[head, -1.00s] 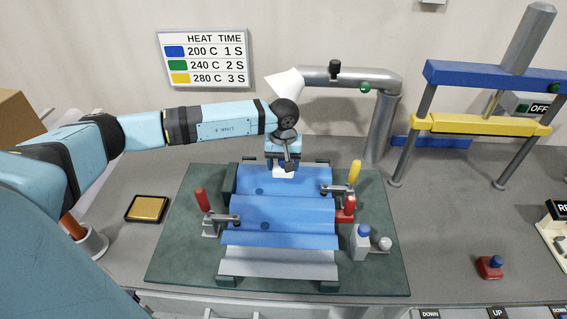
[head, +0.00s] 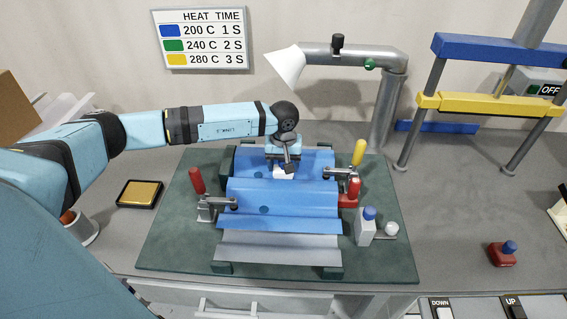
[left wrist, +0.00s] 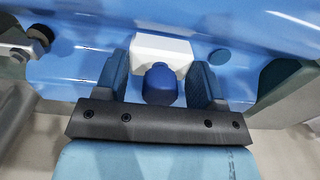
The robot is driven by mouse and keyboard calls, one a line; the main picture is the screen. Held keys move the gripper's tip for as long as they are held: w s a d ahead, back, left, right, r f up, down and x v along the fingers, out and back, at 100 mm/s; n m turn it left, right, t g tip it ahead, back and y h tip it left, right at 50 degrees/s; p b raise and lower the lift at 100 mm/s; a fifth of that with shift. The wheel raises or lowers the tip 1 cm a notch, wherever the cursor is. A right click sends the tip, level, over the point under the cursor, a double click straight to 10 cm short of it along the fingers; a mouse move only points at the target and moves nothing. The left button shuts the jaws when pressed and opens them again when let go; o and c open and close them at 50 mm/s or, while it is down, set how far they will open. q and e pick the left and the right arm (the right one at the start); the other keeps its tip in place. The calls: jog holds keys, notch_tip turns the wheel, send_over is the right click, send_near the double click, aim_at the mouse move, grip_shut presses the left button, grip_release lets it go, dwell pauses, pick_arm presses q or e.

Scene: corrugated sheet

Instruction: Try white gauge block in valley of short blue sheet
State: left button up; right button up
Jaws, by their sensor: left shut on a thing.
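The blue corrugated sheet (head: 310,193) lies in a fixture on the green mat, with ridges running left to right. My left gripper (head: 284,168) points down over its rear part and is shut on the white gauge block (head: 283,174). In the left wrist view, the white block (left wrist: 148,48) and its blue knob (left wrist: 160,85) sit between the two fingers (left wrist: 160,80). The block is at the valley behind the middle ridge. I cannot tell whether it touches the sheet. My right gripper is not in view.
A grey sheet (head: 278,247) shows in front. A heat nozzle (head: 286,68) hangs behind my gripper.

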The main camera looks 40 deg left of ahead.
pick_arm(q)
jog(key=shift+f, duration=0.15)
dwell(0.4)
jog(key=o, duration=1)
